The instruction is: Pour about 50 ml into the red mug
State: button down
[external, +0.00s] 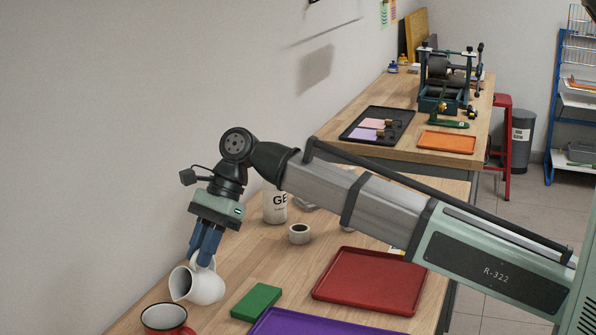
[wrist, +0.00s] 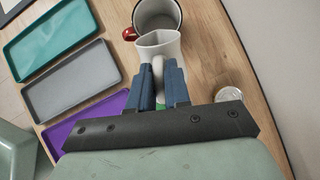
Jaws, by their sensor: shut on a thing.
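My gripper (external: 204,256) is shut on the handle of a white jug (external: 206,286). The jug is tilted, with its dark opening facing left, toward the mug. The red mug (external: 166,318) stands on the bench at the lower left, partly cut off by the picture edge. In the wrist view my gripper (wrist: 159,82) grips the jug (wrist: 158,44) by its handle, and the jug's spout end overlaps the near side of the mug (wrist: 176,10). The mug's red handle shows at its left. No stream of liquid shows, and I cannot tell the level in either vessel.
A green block (external: 256,301), a purple tray (external: 300,325) and a red tray (external: 362,282) lie right of the jug. A small white cup (external: 299,234) and a white container (external: 274,207) stand behind. The wall runs close along the left.

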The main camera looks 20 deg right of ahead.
aim_at(214, 269)
jog(key=shift+w+d+r+g+y, duration=0.1)
jog(key=shift+w+d+g+y, duration=0.15)
jog(key=shift+d+g+y, duration=0.4)
jog(key=shift+a, duration=0.2)
jog(key=shift+d+y, duration=0.1)
jog(key=shift+y, duration=0.15)
dwell(1.0)
